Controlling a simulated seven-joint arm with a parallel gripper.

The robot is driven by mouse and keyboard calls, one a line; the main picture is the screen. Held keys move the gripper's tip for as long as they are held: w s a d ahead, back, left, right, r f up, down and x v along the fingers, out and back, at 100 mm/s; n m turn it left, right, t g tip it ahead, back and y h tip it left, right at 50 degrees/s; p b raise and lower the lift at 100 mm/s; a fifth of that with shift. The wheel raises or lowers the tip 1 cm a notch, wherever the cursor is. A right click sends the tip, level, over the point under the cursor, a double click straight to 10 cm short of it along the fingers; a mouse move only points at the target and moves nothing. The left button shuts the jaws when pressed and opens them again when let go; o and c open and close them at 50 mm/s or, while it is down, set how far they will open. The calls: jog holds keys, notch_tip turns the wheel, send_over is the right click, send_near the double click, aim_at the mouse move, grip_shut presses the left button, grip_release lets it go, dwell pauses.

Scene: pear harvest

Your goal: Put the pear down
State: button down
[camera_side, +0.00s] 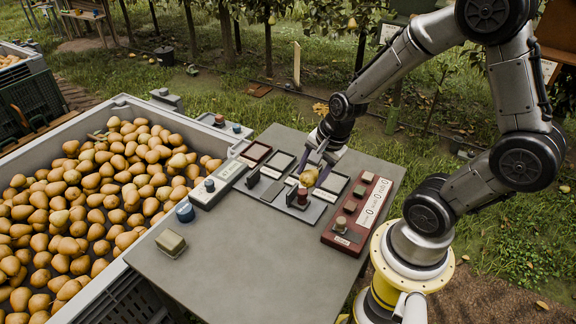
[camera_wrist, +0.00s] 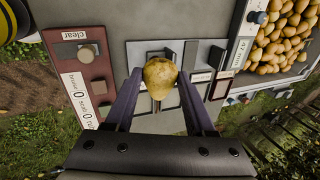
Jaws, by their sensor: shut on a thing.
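A yellow-brown pear (camera_wrist: 160,76) is held between the two purple fingers of my gripper (camera_wrist: 156,92) in the wrist view. In the side view the pear (camera_side: 309,176) shows at the fingertips of my gripper (camera_side: 318,172), over the grey plate area in the middle of the table (camera_side: 230,270). The gripper is shut on the pear. Whether the pear touches the surface under it cannot be told. The wrist view shows a pale grey panel (camera_wrist: 133,55) under and around the pear.
A large bin (camera_side: 122,101) full of pears stands at the left. A red panel (camera_side: 332,237) with buttons lies right of the pear. A grey device (camera_side: 218,184), a blue knob (camera_side: 185,212) and a beige block (camera_side: 171,243) stand on the left. The table's front is clear.

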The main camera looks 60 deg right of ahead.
jog(key=shift+w+d+r+m, duration=0.2)
jog(key=shift+w+d+m, duration=0.05)
jog(key=shift+m, duration=0.45)
jog(key=w+d+m+h, duration=0.2)
jog(key=w+d+m, duration=0.2)
jog(key=d, duration=0.1)
jog(key=m+g, duration=0.1)
jog(key=m, duration=0.2)
send_near(281, 160)
jog(key=shift+w+d+f, duration=0.1)
jog(key=shift+d+f, duration=0.05)
jog(key=shift+f, duration=0.15)
jog(key=shift+w+d+f, duration=0.2)
jog(key=shift+w+f, duration=0.2)
jog(key=shift+f, duration=0.2)
jog(key=shift+s+a+x, duration=0.1)
jog(key=shift+a+x, duration=0.05)
jog(key=shift+x, duration=0.6)
jog(key=shift+s+a+x, duration=0.1)
jog(key=shift+a+x, duration=0.05)
jog(key=shift+x, duration=0.6)
jog(key=shift+f, duration=0.2)
